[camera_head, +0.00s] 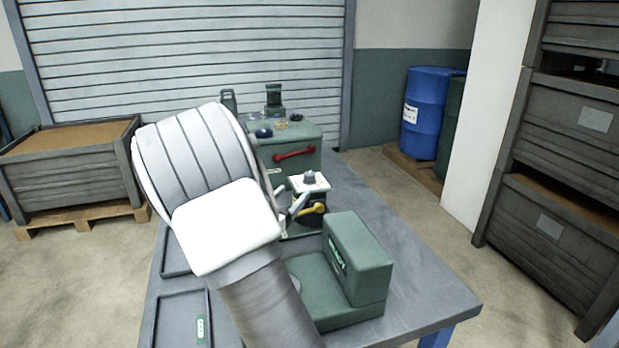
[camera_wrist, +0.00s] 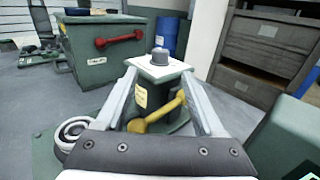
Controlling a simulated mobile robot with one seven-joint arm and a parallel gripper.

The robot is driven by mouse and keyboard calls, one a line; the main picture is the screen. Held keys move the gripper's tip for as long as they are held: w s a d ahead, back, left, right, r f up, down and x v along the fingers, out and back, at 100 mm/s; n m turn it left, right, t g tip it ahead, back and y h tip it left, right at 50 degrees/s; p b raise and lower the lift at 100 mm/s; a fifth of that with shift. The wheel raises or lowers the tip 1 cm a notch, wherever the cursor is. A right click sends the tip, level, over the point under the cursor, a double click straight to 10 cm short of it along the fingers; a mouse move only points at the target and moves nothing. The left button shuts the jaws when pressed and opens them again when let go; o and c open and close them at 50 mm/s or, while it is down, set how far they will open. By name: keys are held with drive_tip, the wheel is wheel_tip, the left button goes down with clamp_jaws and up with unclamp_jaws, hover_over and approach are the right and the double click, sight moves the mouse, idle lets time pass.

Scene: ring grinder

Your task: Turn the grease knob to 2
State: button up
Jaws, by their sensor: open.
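A grey knob (camera_head: 310,176) stands on the white top plate of a small dark box on the table. In the wrist view the same knob (camera_wrist: 161,56) is on the white plate (camera_wrist: 160,68), with small marks too blurred to read. A yellow lever (camera_wrist: 160,112) is on the near side of the box; it also shows in the head view (camera_head: 312,209). My gripper (camera_wrist: 158,76) is open and empty. Its two fingers appear on either side of the box and lever in the wrist view, pointing forward, with the knob above and beyond the tips.
A green cabinet with a red handle (camera_head: 295,154) stands behind the box. A green machine block (camera_head: 357,262) stands at the near right of the table. Dark trays (camera_head: 180,305) lie at the left. My arm hides part of the table's middle. The right table edge is clear.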

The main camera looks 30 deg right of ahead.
sight(307, 179)
drive_tip(key=x, duration=1.1)
drive_tip(key=shift+w+d, duration=0.25)
drive_tip(key=shift+d, duration=0.05)
drive_tip(key=shift+c, duration=0.3)
clamp_jaws()
